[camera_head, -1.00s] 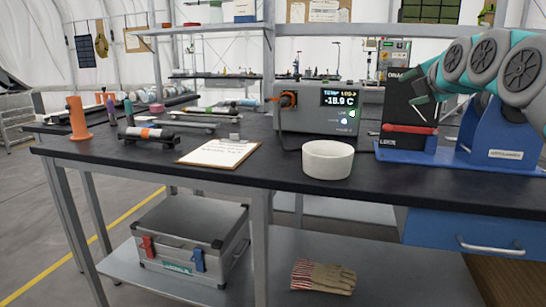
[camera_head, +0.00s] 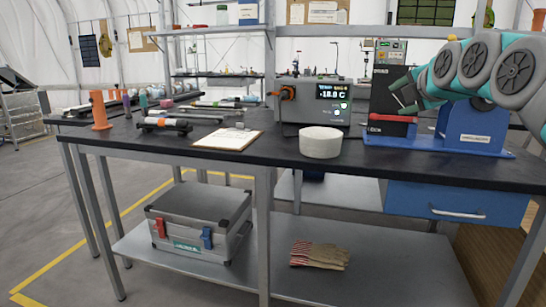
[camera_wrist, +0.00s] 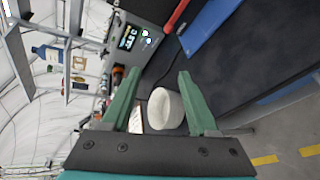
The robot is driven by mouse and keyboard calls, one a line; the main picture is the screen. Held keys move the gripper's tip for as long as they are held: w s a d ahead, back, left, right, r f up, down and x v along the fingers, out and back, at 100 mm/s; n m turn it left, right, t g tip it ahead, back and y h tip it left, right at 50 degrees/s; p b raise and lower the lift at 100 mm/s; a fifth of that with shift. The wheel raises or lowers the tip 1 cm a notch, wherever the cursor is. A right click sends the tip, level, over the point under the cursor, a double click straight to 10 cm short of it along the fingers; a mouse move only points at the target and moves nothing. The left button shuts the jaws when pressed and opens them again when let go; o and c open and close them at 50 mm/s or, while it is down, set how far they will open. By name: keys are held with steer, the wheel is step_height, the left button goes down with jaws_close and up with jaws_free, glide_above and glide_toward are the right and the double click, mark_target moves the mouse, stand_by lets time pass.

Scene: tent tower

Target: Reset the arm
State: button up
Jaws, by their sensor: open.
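My gripper (camera_head: 404,94) is at the right in the head view, raised above the bench beside the black box with a red part. In the wrist view my gripper (camera_wrist: 155,97) has two green fingers spread wide with nothing held between them.
The dark bench top (camera_head: 275,160) holds a grey instrument with a display (camera_head: 311,100), a clipboard (camera_head: 228,139), an orange holder (camera_head: 99,110) and a blue stand (camera_head: 475,130). A metal case (camera_head: 198,222) and gloves (camera_head: 319,255) lie on the lower shelf. Floor at left is clear.

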steer(key=s+a+f+m+g+b, duration=0.1)
steer(key=s+a+f+m+g, duration=0.2)
steer(key=s+a+f, duration=0.35)
steer(key=s+a+f+m+g+y+b, duration=0.1)
steer(key=s+a+f+m+g, duration=0.2)
steer(key=f, duration=0.7)
steer(key=s+a+f+m+g+b, duration=0.1)
steer(key=s+a+f+m+g, duration=0.15)
steer(key=s+a+f, duration=0.4)
steer(key=s+d+f+m+g+b, duration=0.1)
steer(key=s+f+m+g, duration=0.2)
steer(key=s+f+m, duration=0.4)
steer(key=s+f+m+g+h+b, duration=0.1)
steer(key=s+f+m+g, duration=0.3)
steer(key=s+f, duration=1.2)
steer(key=s+m, duration=0.2)
steer(key=s, duration=0.3)
steer(key=shift+s+d+f+m, duration=0.3)
steer(key=shift+d+f+m, duration=0.05)
